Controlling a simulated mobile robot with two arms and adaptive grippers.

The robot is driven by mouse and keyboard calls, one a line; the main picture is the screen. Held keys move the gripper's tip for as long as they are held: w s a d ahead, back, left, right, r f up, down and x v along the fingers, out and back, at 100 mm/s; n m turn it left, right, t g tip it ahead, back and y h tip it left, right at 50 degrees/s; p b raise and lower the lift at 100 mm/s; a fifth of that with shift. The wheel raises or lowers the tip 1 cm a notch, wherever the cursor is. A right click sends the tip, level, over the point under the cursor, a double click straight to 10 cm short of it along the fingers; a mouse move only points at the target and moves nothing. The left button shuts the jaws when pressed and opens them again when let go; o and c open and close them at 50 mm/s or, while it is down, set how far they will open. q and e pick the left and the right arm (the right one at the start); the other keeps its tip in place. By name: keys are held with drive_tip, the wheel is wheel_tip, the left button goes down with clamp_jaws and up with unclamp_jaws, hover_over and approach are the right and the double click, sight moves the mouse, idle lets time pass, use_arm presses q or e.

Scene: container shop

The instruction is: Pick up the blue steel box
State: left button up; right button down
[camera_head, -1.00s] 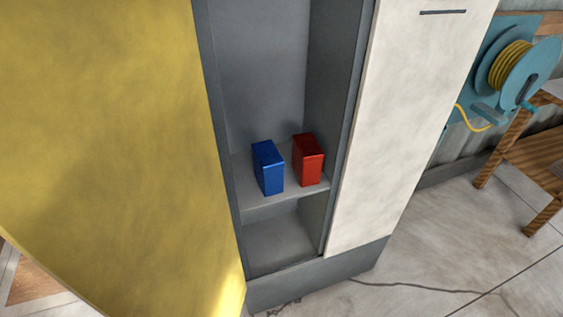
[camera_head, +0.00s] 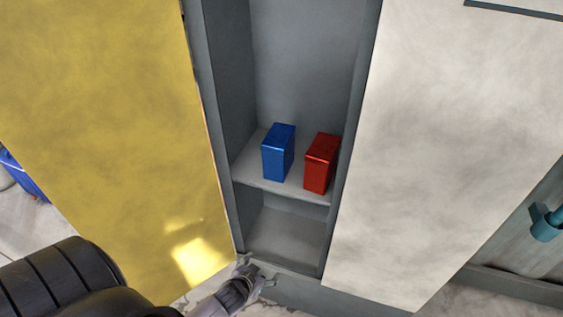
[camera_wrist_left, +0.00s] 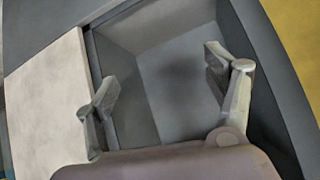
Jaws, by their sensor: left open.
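The blue steel box (camera_head: 277,153) stands upright on a grey shelf (camera_head: 300,191) inside an open cabinet, left of a red box (camera_head: 320,163), with a small gap between them. My left gripper (camera_head: 265,283) is low in the head view, in front of the cabinet's bottom compartment and well below the blue box. In the left wrist view my left gripper (camera_wrist_left: 165,85) has its fingers spread apart with nothing between them, facing a bare grey compartment. The blue box is not in the wrist view. My right gripper is not in view.
The yellow door (camera_head: 105,130) stands open on the left of the compartment. A white panel (camera_head: 440,150) closes off the right side. The cabinet's grey side walls bound the narrow opening. The bottom compartment (camera_head: 285,235) is empty.

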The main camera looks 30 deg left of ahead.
use_arm(q)
drive_tip(key=w+a+r+t+y+b, duration=0.1)
drive_tip(key=w+r+t, duration=0.15)
drive_tip(key=r, duration=0.35)
drive_tip(key=w+a+r+t+b, duration=0.1)
drive_tip(key=w+r, duration=0.2)
drive_tip(key=r, duration=0.3)
drive_tip(key=n+t+y+b, duration=0.2)
drive_tip(key=n+t+b, duration=0.1)
drive_tip(key=t, duration=0.2)
approach(279, 135)
drive_tip(key=shift+p+x, duration=1.2)
drive_tip(key=shift+x, duration=3.85)
drive_tip(key=shift+f, duration=0.15)
drive_tip(key=shift+s, duration=0.1)
drive_tip(key=shift+c, duration=0.5)
drive_tip(key=c, duration=1.2)
clamp_jaws()
